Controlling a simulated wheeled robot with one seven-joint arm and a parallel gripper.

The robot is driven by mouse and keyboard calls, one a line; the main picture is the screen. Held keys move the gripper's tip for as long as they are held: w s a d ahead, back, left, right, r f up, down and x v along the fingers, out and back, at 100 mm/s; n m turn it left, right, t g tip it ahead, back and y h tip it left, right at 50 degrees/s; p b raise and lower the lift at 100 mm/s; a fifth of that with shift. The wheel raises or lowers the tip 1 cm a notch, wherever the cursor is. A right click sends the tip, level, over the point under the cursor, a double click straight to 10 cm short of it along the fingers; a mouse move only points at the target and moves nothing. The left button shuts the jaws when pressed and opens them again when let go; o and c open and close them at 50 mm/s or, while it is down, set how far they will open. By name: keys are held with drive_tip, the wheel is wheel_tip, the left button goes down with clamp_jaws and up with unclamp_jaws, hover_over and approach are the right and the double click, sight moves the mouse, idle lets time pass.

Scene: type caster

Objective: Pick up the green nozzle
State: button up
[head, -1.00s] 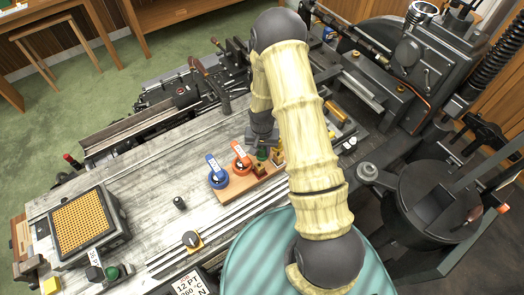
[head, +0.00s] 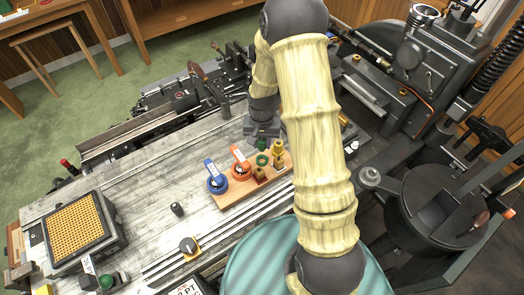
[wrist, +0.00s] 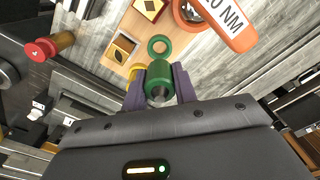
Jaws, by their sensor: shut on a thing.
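The green nozzle (wrist: 158,76) is between the two purple-grey fingers of my gripper (wrist: 158,93) in the wrist view. My gripper is shut on it. In the head view the nozzle (head: 262,144) shows just below the gripper (head: 262,136), above the wooden board (head: 232,200). A green ring (wrist: 158,45) lies on the board, apart from the nozzle; the ring also shows in the head view (head: 262,160).
Blue-handled (head: 217,183) and orange-handled (head: 240,168) round tools stand on the board's left part, with brass pieces (head: 277,150) at its right. A dark knob (head: 177,209) stands on the grey bench. An orange-dotted block (head: 75,226) is at the left. Machinery crowds the right.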

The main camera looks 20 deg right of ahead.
drive_tip(key=shift+r, duration=1.45)
